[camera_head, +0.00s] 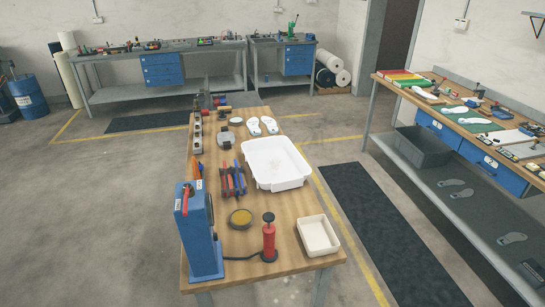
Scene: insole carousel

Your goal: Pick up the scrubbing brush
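No scrubbing brush can be told for certain. A small brown object (224,112) lies near the far end of the wooden table (292,207) and may be the brush, but it is too small to be sure. Neither of my grippers shows in the head view.
On the table are a white tub (277,160), a cream tray (318,235), a red pump (269,240), a blue machine (198,235), a round yellow-topped tin (241,217), red and blue tools (233,181) and white insoles (254,127). A workbench (470,130) stands at the right.

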